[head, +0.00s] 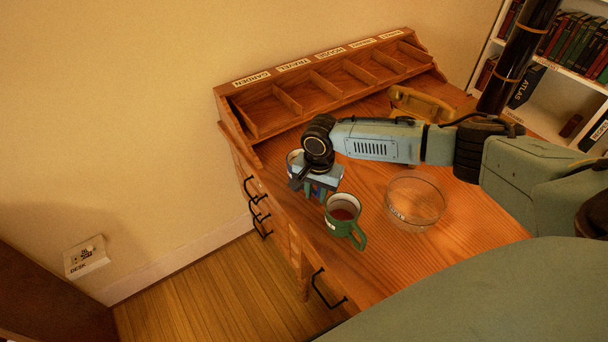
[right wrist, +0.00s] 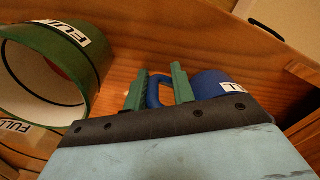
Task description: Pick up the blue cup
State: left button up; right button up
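The blue cup (right wrist: 212,85) shows in the right wrist view with a white label on its side and its handle toward my gripper. In the head view only part of the cup (head: 292,157) shows, near the desk's left edge, mostly hidden behind my right gripper (head: 319,190). In the right wrist view the green fingers of my right gripper (right wrist: 160,88) stand apart, one on each side of part of the blue handle. Whether either finger touches it is unclear. My left gripper is not in view.
A green mug (head: 343,209) with dark red liquid stands close by; it looms large in the right wrist view (right wrist: 85,80). A glass bowl (head: 415,203) is to its right. A labelled wooden organizer (head: 330,85) lines the desk's back. The front right desk top is clear.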

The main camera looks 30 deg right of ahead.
grip_shut()
notch_tip(320, 180, up, 10)
jog(key=shift+r+p, duration=0.1)
jog(key=shift+p, duration=0.95)
